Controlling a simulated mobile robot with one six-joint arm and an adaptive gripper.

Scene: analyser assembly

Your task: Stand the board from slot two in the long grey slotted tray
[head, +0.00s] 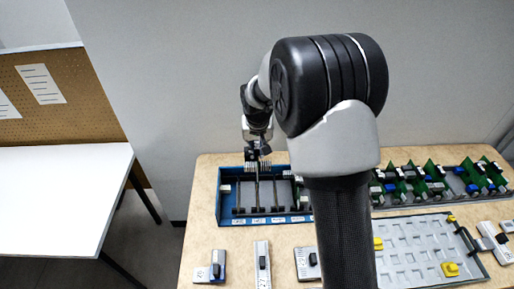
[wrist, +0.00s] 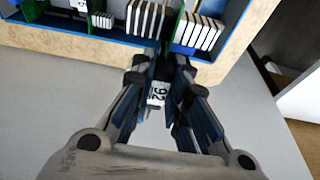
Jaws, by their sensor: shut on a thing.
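My gripper (head: 258,156) is over the blue rack (head: 223,205) at the back left of the table. In the wrist view my gripper (wrist: 168,62) is shut on a thin board, seen nearly edge-on between the fingers. A white label reading "92" (wrist: 157,93) shows between the fingers. The board's lower part reaches toward the rack; I cannot tell whether it is clear of its slot. A long grey tray (head: 402,207) with several green boards standing in it runs along the back right. My arm hides its left end.
A flat grey pocketed tray (head: 412,268) with yellow clips lies at the front right. Small grey modules (head: 262,262) lie in front of the rack. A wall stands close behind the table. A white table (head: 60,195) is at the left.

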